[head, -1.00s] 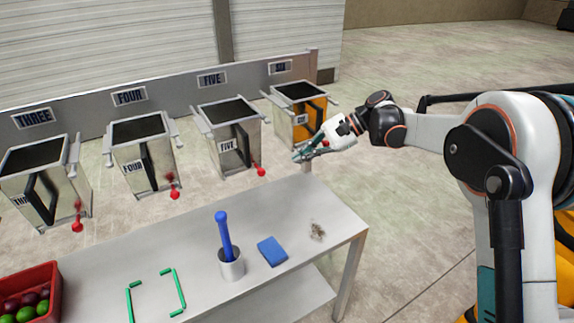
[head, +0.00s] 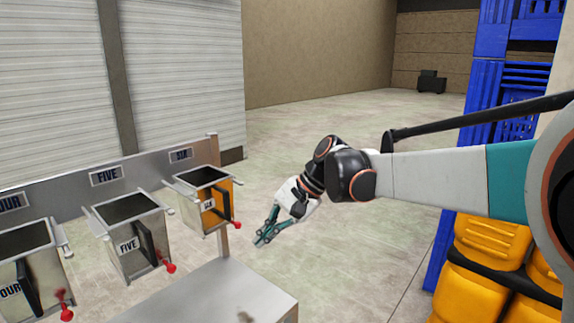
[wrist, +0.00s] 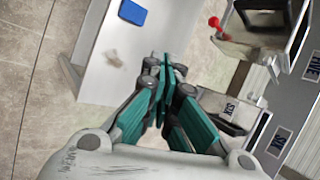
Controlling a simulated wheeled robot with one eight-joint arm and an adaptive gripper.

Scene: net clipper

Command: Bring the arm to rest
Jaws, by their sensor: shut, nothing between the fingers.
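My gripper (head: 262,239) hangs in the air at the end of my arm, to the right of the box marked SIX (head: 207,203) and beyond the table's far right corner. Its teal fingers are together with nothing between them. In the wrist view my gripper (wrist: 163,62) also shows shut, its fingertips over the edge of the table (wrist: 95,75). The arm stretches out from the right side of the head view, with the gripper pointing down and to the left.
A box marked FIVE (head: 127,240) with a red-knobbed lever stands left of box SIX. The table (head: 205,298) is at the bottom. A blue block (wrist: 132,12) lies on it in the wrist view. Blue crates (head: 485,90) and yellow containers (head: 492,250) stand right. Open floor lies behind the gripper.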

